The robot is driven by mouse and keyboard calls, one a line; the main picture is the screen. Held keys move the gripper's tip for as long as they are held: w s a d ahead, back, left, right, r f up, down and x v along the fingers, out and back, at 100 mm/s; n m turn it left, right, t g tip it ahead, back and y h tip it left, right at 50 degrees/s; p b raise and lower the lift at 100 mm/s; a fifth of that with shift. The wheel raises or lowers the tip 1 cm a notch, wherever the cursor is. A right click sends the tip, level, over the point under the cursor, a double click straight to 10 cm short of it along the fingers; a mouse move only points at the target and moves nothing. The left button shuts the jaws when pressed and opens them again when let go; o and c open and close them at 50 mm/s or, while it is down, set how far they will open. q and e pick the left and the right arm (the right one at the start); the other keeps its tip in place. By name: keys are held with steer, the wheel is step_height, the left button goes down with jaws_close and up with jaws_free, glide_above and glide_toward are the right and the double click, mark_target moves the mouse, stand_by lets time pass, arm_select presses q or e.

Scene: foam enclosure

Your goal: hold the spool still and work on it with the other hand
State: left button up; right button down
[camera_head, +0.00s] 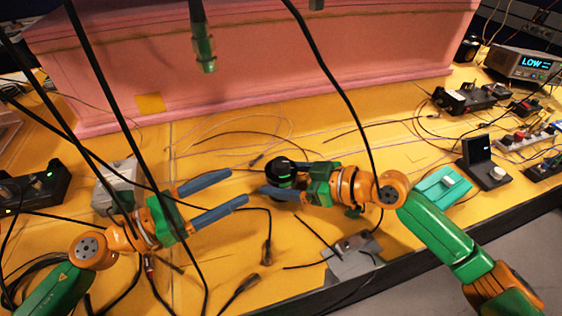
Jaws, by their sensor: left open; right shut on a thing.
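The spool (281,168) is a small dark, round thing with a black top, near the middle of the yellow table. My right gripper (267,183) comes in from the right and is shut on it; one blue finger lies along its near side, and the far finger is mostly hidden. My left gripper (238,186) comes in from the left. Its two blue fingers are spread and empty, with the tips a short way left of the spool and apart from it.
A pink foam wall (270,65) closes the back. Loose cables cross the table, and a black cable hangs in front of it. A grey metal block (353,257) sits near the front edge. A power unit (525,64) and small devices fill the right.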

mark_target(273, 168)
arm_select(q)
steer(key=x, duration=1.2)
steer(key=shift+f, duration=0.1)
jaws_close()
